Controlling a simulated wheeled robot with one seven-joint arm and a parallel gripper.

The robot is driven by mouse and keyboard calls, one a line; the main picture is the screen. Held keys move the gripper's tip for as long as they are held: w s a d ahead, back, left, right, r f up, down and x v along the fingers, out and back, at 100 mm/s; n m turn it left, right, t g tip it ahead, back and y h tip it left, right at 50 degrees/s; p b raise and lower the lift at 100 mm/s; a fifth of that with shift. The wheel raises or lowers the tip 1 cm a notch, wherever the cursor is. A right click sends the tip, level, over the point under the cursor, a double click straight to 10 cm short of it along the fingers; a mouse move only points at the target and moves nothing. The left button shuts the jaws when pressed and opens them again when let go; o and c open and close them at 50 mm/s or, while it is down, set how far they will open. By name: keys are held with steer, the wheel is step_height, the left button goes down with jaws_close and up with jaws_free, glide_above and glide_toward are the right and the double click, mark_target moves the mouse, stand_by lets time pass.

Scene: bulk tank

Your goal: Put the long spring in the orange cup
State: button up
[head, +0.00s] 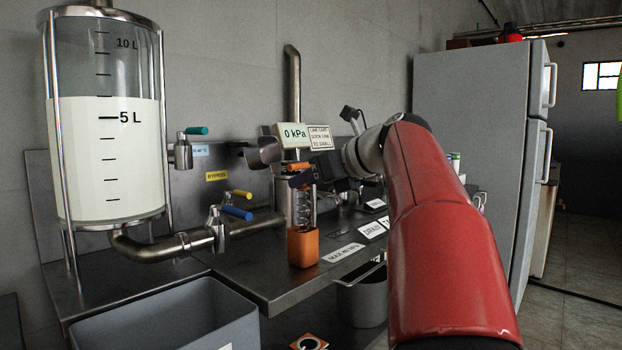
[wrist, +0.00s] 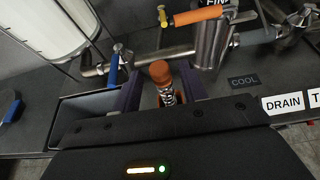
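The orange cup (head: 303,248) stands upright near the front edge of the steel bench in the head view. The long spring (head: 304,211), a metal coil with an orange cap, stands upright at the cup, its lower end hidden by the cup's wall. The spring (wrist: 168,97) also shows in the wrist view between the two fingers, with a gap on each side. My gripper (head: 309,178) is around the spring's upper part, above the cup. In the wrist view my gripper (wrist: 160,92) is open. The cup cannot be made out in the wrist view.
A clear tank (head: 105,150) of white liquid stands at the left, with a pipe and blue-handled valve (head: 237,212). A grey bin (head: 175,318) is in front. A steel vessel (wrist: 212,45) with an orange handle is behind the spring. A metal pail (head: 361,300) hangs below the bench.

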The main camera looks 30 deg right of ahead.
steer(key=p+v, duration=0.2)
steer(key=v, duration=1)
steer(key=shift+r, duration=0.1)
steer(key=s+a+f+n+g+h, duration=0.1)
steer(key=s+a+f+n+g, duration=0.1)
steer(key=a+f+n, duration=0.6)
steer(key=s+a+f+n+g, duration=0.3)
steer(key=a+f+n, duration=0.35)
steer(key=f, duration=0.45)
steer(key=s+a+f+n+g+h, duration=0.1)
steer(key=s+a+f+n, duration=0.1)
steer(key=s+f+n, duration=0.3)
steer(key=s+a+f+n+g+h, duration=0.1)
steer(key=s+f+n, duration=0.4)
steer(key=f+n, duration=0.7)
steer(key=shift+s+a+f+h, duration=0.15)
steer(key=shift+a+f+h, duration=0.35)
steer(key=shift+a+h, duration=0.55)
